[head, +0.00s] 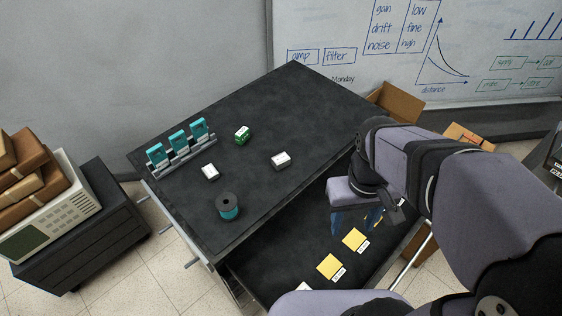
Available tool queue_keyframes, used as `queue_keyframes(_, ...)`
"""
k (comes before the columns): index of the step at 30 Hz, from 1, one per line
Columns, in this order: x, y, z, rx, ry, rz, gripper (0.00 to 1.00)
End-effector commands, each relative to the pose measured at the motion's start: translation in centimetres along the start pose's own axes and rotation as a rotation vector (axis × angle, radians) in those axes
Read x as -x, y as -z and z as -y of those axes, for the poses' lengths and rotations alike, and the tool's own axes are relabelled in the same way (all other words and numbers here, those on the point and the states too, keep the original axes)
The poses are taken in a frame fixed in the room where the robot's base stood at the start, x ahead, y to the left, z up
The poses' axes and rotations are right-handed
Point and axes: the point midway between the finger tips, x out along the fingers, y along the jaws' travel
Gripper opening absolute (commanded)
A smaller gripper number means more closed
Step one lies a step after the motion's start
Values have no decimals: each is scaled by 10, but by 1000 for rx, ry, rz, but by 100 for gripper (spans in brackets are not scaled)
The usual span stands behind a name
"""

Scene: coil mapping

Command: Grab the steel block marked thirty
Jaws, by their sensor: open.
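Two small grey blocks with white tops lie on the dark bench top in the head view: one block (210,172) near the rack and another block (281,160) nearer the middle. A green block with a white top (242,134) lies behind them. Any numbers on the blocks are too small to read, so I cannot tell which is marked thirty. My gripper (356,219) is open, pointing down over the dark lower surface at the right, apart from all the blocks. Its fingers are partly hidden by my arm.
A dark spool with teal coil (228,206) stands near the bench's front edge. A rack (184,160) holds teal cards at the left. The lower surface (290,250) carries yellow squares (330,266) with white labels. A cardboard box (396,102) stands behind.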

Motion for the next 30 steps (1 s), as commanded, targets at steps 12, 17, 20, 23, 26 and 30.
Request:
queue_keyframes(12, -4, 64, -1, 546, -214, 126, 50)
queue_keyframes(17, -6, 119, 14, 913, -396, 229, 50)
queue_keyframes(20, -5, 159, 35, 1149, -539, 311, 50)
queue_keyframes(23, -3, 194, 63, 1352, -689, 397, 50)
queue_keyframes(26, 1, 221, 94, 1499, -825, 472, 50)
queue_keyframes(30, 5, 242, 131, 1628, -972, 557, 50)
